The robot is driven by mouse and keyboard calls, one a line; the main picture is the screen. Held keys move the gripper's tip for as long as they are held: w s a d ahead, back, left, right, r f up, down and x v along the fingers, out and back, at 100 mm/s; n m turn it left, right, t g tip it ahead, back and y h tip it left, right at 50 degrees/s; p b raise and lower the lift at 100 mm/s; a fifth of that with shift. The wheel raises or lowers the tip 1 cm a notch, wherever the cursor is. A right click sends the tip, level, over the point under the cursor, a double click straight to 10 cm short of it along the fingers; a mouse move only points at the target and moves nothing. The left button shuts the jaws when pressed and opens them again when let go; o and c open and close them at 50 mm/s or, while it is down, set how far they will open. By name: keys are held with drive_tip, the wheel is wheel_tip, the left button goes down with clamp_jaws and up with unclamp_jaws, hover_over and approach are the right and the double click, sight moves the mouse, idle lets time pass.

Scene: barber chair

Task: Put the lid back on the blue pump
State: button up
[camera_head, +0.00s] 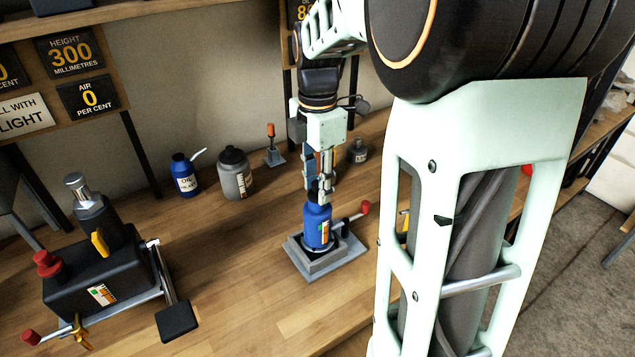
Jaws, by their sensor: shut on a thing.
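The blue pump (317,228) stands upright on a grey base (325,265) on the wooden bench. It has a label on its front and a lever with a red knob (365,208) reaching out to its right. My gripper (321,193) points straight down directly over the pump's top. Its fingers are shut on a small dark piece that looks like the lid (314,190), mostly hidden between them. I cannot tell whether the lid touches the pump's top or sits just above it.
Behind on the bench stand a blue oil can (184,178), a grey bottle with a dark cap (235,175), a small red-handled tool (273,148) and a small dark jar (358,152). A large black machine (100,265) stands at left. The bench front is clear.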

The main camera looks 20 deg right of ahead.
drive_tip(key=o, duration=1.5)
drive_tip(key=shift+r, duration=0.1)
drive_tip(key=shift+r+p, duration=3)
drive_tip(key=shift+r, duration=0.45)
drive_tip(key=shift+c, duration=0.6)
clamp_jaws()
